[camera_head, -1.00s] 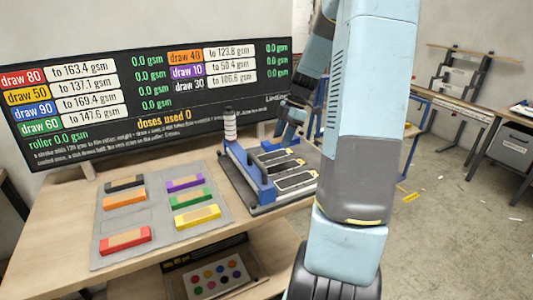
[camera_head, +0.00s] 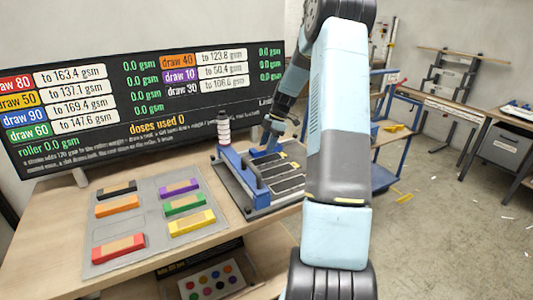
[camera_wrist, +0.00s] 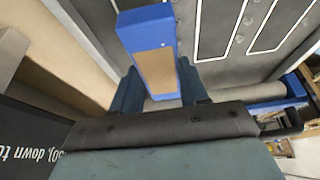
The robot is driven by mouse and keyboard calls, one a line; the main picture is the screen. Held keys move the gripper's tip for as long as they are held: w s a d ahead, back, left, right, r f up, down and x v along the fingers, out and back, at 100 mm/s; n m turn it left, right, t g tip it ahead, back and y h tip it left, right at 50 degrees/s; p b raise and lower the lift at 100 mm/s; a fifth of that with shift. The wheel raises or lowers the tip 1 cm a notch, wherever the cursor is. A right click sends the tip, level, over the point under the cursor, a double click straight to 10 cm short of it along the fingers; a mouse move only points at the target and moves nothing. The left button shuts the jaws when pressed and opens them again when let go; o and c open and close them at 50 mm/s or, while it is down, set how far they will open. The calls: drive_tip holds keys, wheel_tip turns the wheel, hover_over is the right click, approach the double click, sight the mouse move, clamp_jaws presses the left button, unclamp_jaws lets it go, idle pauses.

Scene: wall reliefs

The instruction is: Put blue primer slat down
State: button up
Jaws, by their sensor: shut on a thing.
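The blue primer slat (camera_wrist: 153,52) is a blue block with a tan face, seen in the wrist view. My gripper (camera_wrist: 160,88) is shut on its near end, with a dark finger on each side. In the head view my gripper (camera_head: 271,135) is at the back of the blue-framed device (camera_head: 258,188) on the table. The slat is hard to make out there against the blue frame. I cannot tell whether the slat touches the device.
A grey mat (camera_head: 122,226) holds red (camera_head: 118,248), orange (camera_head: 117,205), black (camera_head: 116,189), purple (camera_head: 179,188), green (camera_head: 185,203) and yellow (camera_head: 191,222) slats. Its left column has an empty place between orange and red. A dark display board (camera_head: 140,125) stands behind.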

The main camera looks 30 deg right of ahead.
drive_tip(key=shift+w+d+f, duration=0.1)
drive_tip(key=shift+w+f, duration=0.35)
drive_tip(key=shift+f, duration=1.65)
drive_tip(key=shift+f, duration=0.1)
drive_tip(key=o, duration=1.1)
drive_tip(key=shift+c, duration=0.2)
